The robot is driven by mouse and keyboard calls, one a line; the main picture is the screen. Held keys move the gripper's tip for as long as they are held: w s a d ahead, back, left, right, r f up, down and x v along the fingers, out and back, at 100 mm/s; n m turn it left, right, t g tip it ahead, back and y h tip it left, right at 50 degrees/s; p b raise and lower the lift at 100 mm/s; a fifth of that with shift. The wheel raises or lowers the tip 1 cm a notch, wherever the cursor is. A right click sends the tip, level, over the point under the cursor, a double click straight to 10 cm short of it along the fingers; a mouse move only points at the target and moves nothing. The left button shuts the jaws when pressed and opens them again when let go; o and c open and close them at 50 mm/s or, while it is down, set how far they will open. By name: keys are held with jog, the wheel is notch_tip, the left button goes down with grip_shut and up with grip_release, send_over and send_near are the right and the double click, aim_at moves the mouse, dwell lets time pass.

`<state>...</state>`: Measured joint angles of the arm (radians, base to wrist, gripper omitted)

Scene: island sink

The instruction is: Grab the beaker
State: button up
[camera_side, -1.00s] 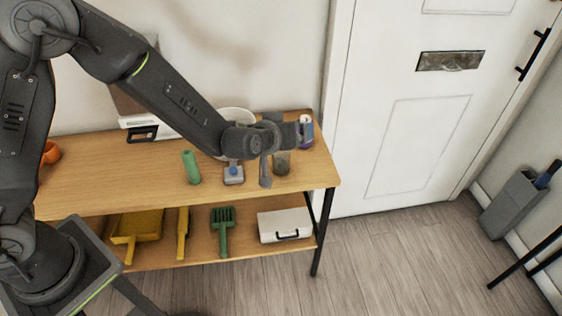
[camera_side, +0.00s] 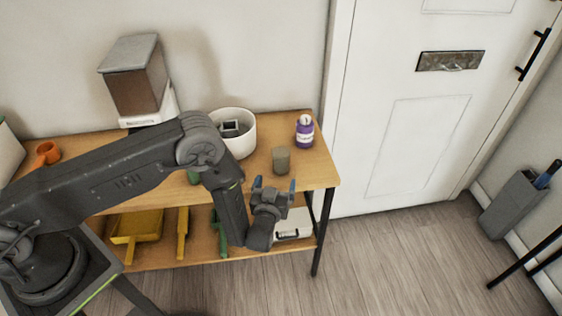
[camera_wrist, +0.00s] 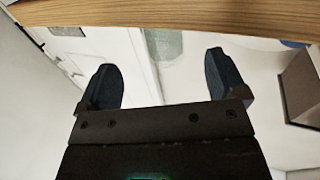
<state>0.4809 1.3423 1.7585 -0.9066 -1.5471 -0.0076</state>
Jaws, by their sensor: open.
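The beaker (camera_side: 281,160) is a small, grey-green, see-through cup standing upright near the right front of the wooden table. In the wrist view the beaker (camera_wrist: 165,43) shows upside down, at the top between my two fingers. My gripper (camera_side: 275,184) is at the table's front edge, on the near side of the beaker, with its blue-tipped fingers pointing towards it. The fingers are apart and empty, and the gripper also shows so in the wrist view (camera_wrist: 163,78). A gap seems to remain between fingertips and beaker.
A purple bottle (camera_side: 305,131) stands behind the beaker to the right. A white bowl (camera_side: 243,143) stands to its left, with a grinder-like box (camera_side: 136,75) further left. The table's edge (camera_wrist: 165,12) crosses the top of the wrist view. A lower shelf holds tools and a white case.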

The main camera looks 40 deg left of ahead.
aim_at(279, 168)
jog(key=x, duration=0.9)
jog(key=shift+w+a+r, duration=0.15)
jog(key=shift+a, duration=0.1)
jog(key=c, duration=1)
